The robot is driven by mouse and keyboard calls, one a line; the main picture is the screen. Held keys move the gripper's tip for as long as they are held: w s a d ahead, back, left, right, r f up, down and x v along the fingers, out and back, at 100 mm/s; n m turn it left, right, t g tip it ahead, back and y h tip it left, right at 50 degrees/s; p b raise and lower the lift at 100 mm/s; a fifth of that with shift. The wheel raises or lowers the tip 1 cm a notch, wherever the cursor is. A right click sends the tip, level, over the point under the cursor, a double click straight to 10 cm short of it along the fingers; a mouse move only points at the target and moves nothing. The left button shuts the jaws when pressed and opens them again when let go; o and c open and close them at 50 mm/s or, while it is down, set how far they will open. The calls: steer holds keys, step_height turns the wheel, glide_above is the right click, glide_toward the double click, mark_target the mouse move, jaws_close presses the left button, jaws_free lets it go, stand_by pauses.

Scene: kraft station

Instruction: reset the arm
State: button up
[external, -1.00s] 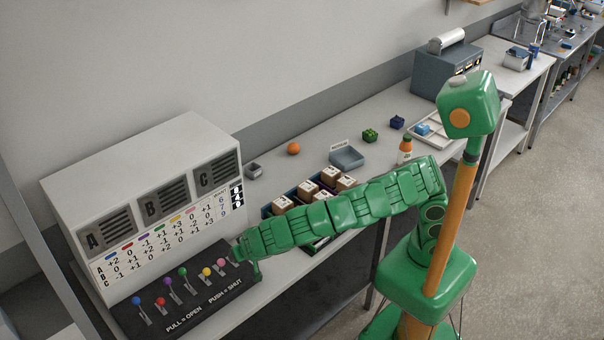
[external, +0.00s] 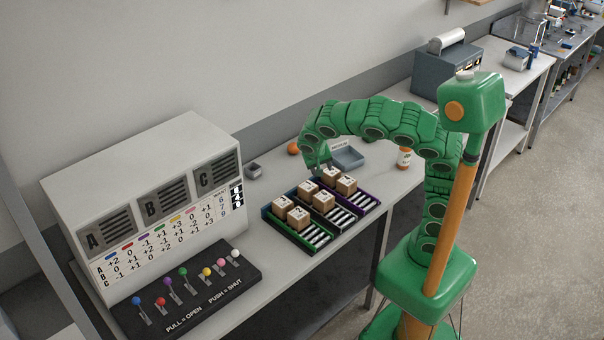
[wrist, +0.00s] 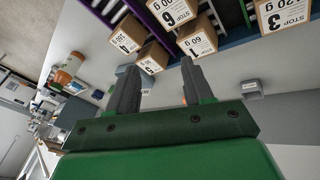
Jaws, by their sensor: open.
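My green arm arches up from its base in the external view, bent down at its end. My gripper (external: 318,172) hangs just behind the trays of cardboard blocks, partly hidden by my own arm. In the wrist view my gripper (wrist: 160,85) shows two grey fingers set wide apart with nothing between them. Cardboard blocks (wrist: 196,38) with printed numbers lie beyond the fingertips. I cannot tell the exact gap between the gripper and the blocks.
A panel with coloured levers (external: 190,290) sits at the left below a white display box (external: 70,195). Coloured trays (external: 280,228) hold several blocks. The bench between panel and trays is clear.

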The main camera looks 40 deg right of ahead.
steer(key=s+d+g+y, duration=0.2)
steer(key=s+d+g, duration=0.2)
steer(key=s+d, duration=0.85)
steer(key=s+d+n+y, duration=0.2)
steer(key=s+n, duration=0.3)
steer(key=s, duration=0.8)
steer(key=shift+s+f+n+t+y, duration=0.15)
steer(key=shift+f+n+t+y, duration=0.15)
steer(key=shift+f+y, duration=0.1)
steer(key=shift+c, duration=0.2)
